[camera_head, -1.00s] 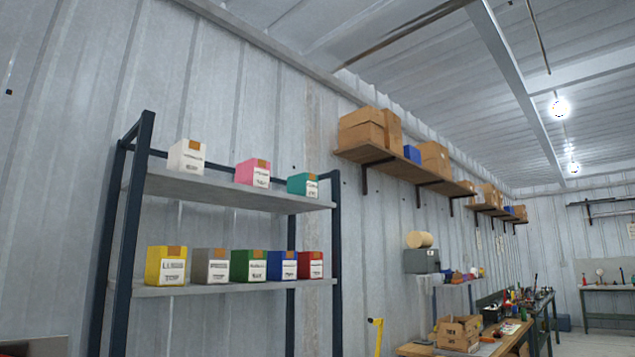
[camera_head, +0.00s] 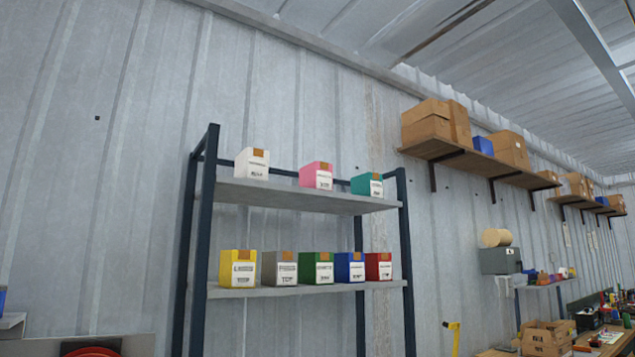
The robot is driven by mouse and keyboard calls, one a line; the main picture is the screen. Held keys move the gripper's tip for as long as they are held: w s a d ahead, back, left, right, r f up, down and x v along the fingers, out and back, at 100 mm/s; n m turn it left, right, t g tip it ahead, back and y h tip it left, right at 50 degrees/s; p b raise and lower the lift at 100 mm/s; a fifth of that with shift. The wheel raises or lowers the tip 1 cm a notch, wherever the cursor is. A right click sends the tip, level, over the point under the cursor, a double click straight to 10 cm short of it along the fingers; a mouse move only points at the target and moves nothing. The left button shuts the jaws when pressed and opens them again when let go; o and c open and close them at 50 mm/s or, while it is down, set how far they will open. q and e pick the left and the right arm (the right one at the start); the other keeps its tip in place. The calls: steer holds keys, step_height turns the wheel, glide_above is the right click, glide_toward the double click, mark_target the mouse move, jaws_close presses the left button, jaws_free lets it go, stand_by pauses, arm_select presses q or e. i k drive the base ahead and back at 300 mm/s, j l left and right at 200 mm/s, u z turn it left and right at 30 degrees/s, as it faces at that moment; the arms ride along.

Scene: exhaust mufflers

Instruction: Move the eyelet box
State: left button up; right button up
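Several small labelled boxes stand upright on a dark-framed shelf rack (camera_head: 290,196). The top shelf holds a white box (camera_head: 252,160), a pink box (camera_head: 317,174) and a teal box (camera_head: 367,185). The lower shelf holds a yellow box (camera_head: 238,267), a grey box (camera_head: 279,269), a green box (camera_head: 317,268), a blue box (camera_head: 350,268) and a red box (camera_head: 378,267). The label writing is too small to read, so I cannot tell which is the eyelet box. Neither of my grippers is in view.
A corrugated wall stands behind the rack. Cartons (camera_head: 435,122) sit on a wall shelf (camera_head: 470,166) to the right.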

mark_target(319, 176)
steer(key=i+l, duration=0.65)
steer(key=i, duration=0.15)
steer(key=i+l, duration=0.7)
steer(key=i, duration=0.1)
